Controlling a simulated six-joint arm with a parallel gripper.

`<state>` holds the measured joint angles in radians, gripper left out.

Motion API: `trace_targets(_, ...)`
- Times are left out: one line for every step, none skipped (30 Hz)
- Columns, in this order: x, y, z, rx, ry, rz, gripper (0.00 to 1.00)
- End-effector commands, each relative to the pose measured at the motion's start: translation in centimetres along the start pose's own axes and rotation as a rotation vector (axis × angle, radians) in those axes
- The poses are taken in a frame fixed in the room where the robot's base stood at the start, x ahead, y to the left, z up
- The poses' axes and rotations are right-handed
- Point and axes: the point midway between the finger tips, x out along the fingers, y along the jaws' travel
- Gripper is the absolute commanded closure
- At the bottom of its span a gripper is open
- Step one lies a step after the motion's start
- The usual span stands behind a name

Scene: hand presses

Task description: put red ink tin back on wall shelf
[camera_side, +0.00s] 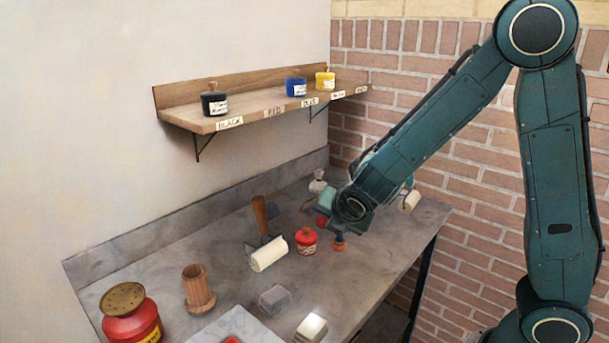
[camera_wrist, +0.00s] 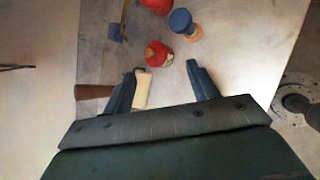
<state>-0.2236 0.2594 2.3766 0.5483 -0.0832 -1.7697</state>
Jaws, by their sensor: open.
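The red ink tin (camera_side: 306,241), with a red knob on its lid and a pale label, stands upright on the grey bench in the side view. In the wrist view the tin (camera_wrist: 157,55) sits just beyond my open fingertips, apart from them. My gripper (camera_wrist: 163,68) is open and empty; its fingers are hard to make out behind my wrist in the side view. The wall shelf (camera_side: 253,102) carries a black tin (camera_side: 214,104), a blue tin (camera_side: 296,87) and a yellow tin (camera_side: 325,81). The shelf above the RED label (camera_side: 275,112) is bare.
A roller (camera_side: 268,255) lies close to the red tin on its near side. A blue-topped wooden piece (camera_wrist: 184,22) stands beyond it in the wrist view. A big red can (camera_side: 131,318) and a wooden piece (camera_side: 197,290) stand at the near left. Grey and white blocks lie at the front.

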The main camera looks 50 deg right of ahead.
Motion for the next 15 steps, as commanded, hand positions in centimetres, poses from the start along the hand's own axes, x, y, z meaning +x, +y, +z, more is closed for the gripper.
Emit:
trace_targets(-1.1,-0.1,0.6,0.101,0.016,-0.005,0.41)
trace_targets(-1.7,-0.3,0.9,0.159,0.026,-0.011,0.41)
trace_targets(-2.5,-0.4,1.1,0.237,0.042,-0.019,0.41)
trace_targets(-3.0,-0.6,1.3,0.293,0.052,-0.026,0.41)
trace_targets(-3.6,-0.8,1.4,0.350,0.064,-0.034,0.41)
trace_targets(-4.4,-1.0,1.7,0.425,0.077,-0.044,0.41)
trace_targets(-5.0,-1.2,1.8,0.481,0.089,-0.052,0.41)
trace_targets(-5.7,-1.4,1.9,0.535,0.100,-0.059,0.41)
trace_targets(-6.5,-1.6,2.0,0.607,0.114,-0.071,0.41)
trace_targets(-7.1,-1.8,2.2,0.660,0.124,-0.079,0.41)
trace_targets(-7.7,-2.0,2.3,0.714,0.134,-0.089,0.41)
trace_targets(-8.5,-2.3,2.4,0.783,0.148,-0.101,0.41)
trace_targets(-9.2,-2.5,2.4,0.833,0.158,-0.111,0.41)
trace_targets(-9.8,-2.8,2.5,0.884,0.169,-0.121,0.41)
trace_targets(-10.6,-3.1,2.5,0.950,0.181,-0.135,0.41)
